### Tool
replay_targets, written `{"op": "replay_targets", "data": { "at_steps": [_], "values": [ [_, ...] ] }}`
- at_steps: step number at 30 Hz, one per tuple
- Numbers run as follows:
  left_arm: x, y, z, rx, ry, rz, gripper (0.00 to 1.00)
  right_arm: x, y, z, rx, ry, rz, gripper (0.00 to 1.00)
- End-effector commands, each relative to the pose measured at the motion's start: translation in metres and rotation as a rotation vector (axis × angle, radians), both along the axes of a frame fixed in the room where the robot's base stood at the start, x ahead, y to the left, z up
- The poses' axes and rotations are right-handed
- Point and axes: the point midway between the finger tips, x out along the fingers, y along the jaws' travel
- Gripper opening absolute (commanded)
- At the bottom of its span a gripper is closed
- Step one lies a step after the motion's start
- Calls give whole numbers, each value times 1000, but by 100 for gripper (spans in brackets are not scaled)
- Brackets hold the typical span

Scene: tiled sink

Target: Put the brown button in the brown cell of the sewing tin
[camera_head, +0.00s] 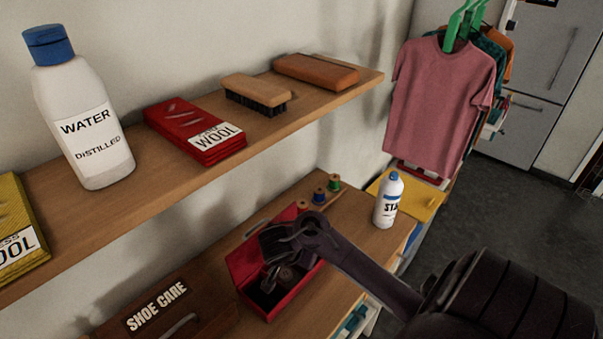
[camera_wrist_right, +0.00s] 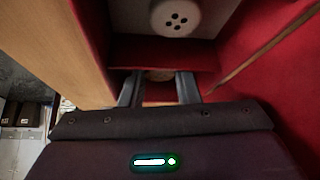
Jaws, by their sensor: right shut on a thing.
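The sewing tin (camera_head: 268,309) is a red open box on the lower wooden surface in the head view; its red inside also shows in the wrist view (camera_wrist_right: 235,75). My right gripper (camera_head: 275,270) reaches down into it. In the wrist view its two fingers (camera_wrist_right: 159,90) stand on either side of a small brownish thing (camera_wrist_right: 160,75), which looks like the brown button, mostly hidden. The gripper is shut on it, inside a red-walled cell. A white button with several holes (camera_wrist_right: 175,17) lies in the cell beyond a red divider. Cell colours are hard to tell. My left gripper is out of view.

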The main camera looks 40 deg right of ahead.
Motion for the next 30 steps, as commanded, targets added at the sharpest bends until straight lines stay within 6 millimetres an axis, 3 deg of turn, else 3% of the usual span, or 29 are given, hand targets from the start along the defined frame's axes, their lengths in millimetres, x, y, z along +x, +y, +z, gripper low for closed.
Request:
{"op": "replay_targets", "data": {
  "at_steps": [8,9,11,22,30],
  "values": [
    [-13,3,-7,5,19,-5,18,0,0,-5,-1,0,1,4],
    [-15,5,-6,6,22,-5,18,0,0,-4,0,1,1,33],
    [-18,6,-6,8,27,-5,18,0,0,-3,0,1,1,38],
    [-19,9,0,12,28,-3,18,0,4,6,3,-3,0,38],
    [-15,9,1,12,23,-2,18,-10,33,51,5,-6,0,38]
  ]
}}
